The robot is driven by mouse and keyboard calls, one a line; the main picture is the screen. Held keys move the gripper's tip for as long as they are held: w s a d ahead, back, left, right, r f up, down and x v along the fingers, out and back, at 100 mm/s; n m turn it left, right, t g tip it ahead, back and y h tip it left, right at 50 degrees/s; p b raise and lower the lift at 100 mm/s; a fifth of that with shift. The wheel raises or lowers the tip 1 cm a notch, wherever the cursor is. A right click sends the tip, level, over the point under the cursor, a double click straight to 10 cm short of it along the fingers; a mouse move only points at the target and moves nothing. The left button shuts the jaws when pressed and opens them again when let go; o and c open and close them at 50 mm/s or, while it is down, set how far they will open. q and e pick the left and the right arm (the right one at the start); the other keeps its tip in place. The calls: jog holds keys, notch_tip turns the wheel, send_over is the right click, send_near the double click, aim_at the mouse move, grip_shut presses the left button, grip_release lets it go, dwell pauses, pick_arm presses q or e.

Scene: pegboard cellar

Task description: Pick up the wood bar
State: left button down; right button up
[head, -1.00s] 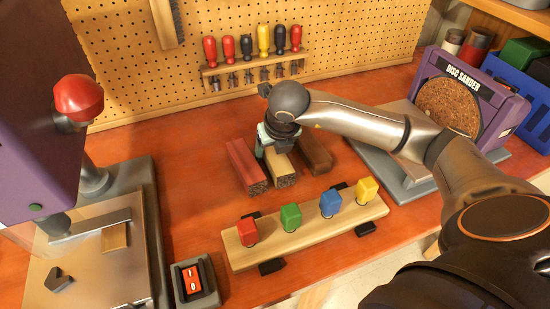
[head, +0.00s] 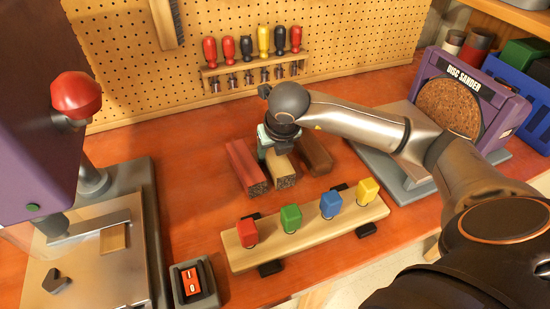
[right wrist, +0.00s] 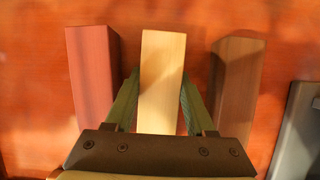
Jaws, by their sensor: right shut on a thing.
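The light wood bar (head: 284,174) lies on the red-brown bench between a reddish bar (head: 244,164) and a dark brown bar (head: 316,156). In the right wrist view the light bar (right wrist: 163,60) runs up the middle, with a green finger on each side. My right gripper (head: 273,150) points down over the far part of the light bar and is shut on it. The bar looks to be still resting on the bench. In the head view the gripper hides the bar's far end. My left gripper is not in view.
In front lies a wooden block with red, green, blue and yellow knobs (head: 290,218). A disc sander (head: 470,95) stands right, a purple machine with a red knob (head: 76,97) left. A screwdriver rack (head: 255,68) hangs behind. A switch box (head: 192,283) sits front left.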

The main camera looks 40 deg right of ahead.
grip_shut()
